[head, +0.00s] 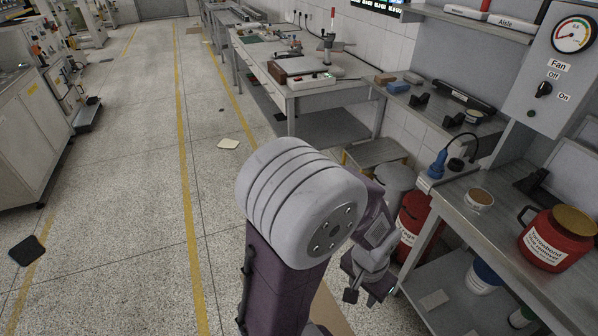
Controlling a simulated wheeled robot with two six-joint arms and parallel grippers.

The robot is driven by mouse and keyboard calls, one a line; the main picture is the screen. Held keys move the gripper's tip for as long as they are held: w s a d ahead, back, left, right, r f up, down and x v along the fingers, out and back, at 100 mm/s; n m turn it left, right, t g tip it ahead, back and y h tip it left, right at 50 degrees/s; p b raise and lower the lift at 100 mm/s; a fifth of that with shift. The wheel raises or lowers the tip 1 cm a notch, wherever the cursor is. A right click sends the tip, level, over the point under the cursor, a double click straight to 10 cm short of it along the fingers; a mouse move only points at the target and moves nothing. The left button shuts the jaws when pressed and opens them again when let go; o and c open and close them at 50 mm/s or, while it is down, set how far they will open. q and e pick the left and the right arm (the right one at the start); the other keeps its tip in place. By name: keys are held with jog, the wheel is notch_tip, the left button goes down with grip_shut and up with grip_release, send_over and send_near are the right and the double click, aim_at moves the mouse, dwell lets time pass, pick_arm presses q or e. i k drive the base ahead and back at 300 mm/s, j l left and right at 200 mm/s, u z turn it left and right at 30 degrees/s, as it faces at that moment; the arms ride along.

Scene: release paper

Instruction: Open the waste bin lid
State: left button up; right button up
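A red bin (416,209) with a white label, partly readable as "ags", stands on the floor beside the right-hand bench. My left arm hides its left side. A grey rounded shape (394,177) shows just behind and above it; I cannot tell whether this is its lid or another container. My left gripper (368,294) points down in front of the bin, low and to the left of the bench leg. Its two dark fingertips look apart, with nothing seen between them. I cannot tell whether it touches the bin. My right gripper is out of view.
The metal bench (478,222) at the right carries a red tub (548,240) and a small round tin (479,199). A low stool (374,152) stands behind the bin. Another workbench (300,90) is farther back. The floor left of my arm is mostly clear.

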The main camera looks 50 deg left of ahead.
aim_at(394, 177)
jog(key=u, duration=0.95)
jog(key=i+j+u, duration=0.1)
jog(key=i+u, duration=0.15)
jog(key=i, duration=0.6)
jog(key=i+u, duration=0.2)
jog(key=i, duration=0.65)
jog(key=i+l+u, duration=0.25)
jog(key=i, duration=0.6)
